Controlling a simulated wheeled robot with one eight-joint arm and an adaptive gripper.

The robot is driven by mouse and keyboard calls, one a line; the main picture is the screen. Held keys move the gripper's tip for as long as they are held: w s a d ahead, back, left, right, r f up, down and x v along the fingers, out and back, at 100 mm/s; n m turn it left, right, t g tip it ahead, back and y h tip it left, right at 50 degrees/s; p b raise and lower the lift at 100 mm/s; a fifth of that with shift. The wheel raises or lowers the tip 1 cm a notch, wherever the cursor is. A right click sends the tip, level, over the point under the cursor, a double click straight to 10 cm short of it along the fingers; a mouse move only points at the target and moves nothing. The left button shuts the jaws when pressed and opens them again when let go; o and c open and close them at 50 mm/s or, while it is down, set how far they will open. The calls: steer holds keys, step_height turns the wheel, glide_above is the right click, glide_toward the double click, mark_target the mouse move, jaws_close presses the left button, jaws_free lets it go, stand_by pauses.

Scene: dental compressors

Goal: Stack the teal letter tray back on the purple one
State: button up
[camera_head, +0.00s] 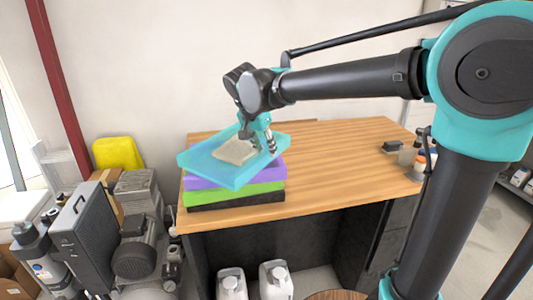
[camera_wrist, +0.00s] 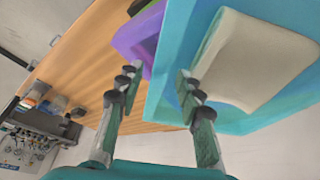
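The teal letter tray (camera_head: 205,167) is above the purple tray (camera_head: 267,174), turned and slightly tilted against it, its left corner out past the stack. A beige block or pad (camera_head: 236,151) lies in it. My gripper (camera_head: 265,145) is at the teal tray's right side. The purple tray (camera_wrist: 138,40) shows past the left finger. Whether the two trays touch is hidden.
A green tray (camera_head: 240,192) and a black tray (camera_head: 240,202) lie under the purple one on the wooden table (camera_head: 340,165). Small bottles and a dark item (camera_head: 392,147) stand at the table's right end. The table's middle is clear. Compressors (camera_head: 135,255) stand on the floor at left.

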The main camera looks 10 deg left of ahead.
steer(key=v, duration=0.9)
steer(key=s+d+f+n+y, duration=0.1)
steer(key=s+d+f+n, duration=0.1)
steer(key=d+f, duration=1)
steer(key=s+d+f+n+y, duration=0.1)
steer(key=d+f, duration=0.8)
steer(key=d, duration=0.6)
steer(key=s+d+f+n, duration=0.1)
steer(key=s+d+f, duration=0.5)
steer(key=s+f, duration=0.2)
steer(key=shift+s+d+f+n, duration=0.3)
steer(key=shift+s+f, duration=0.1)
steer(key=shift+s, duration=0.15)
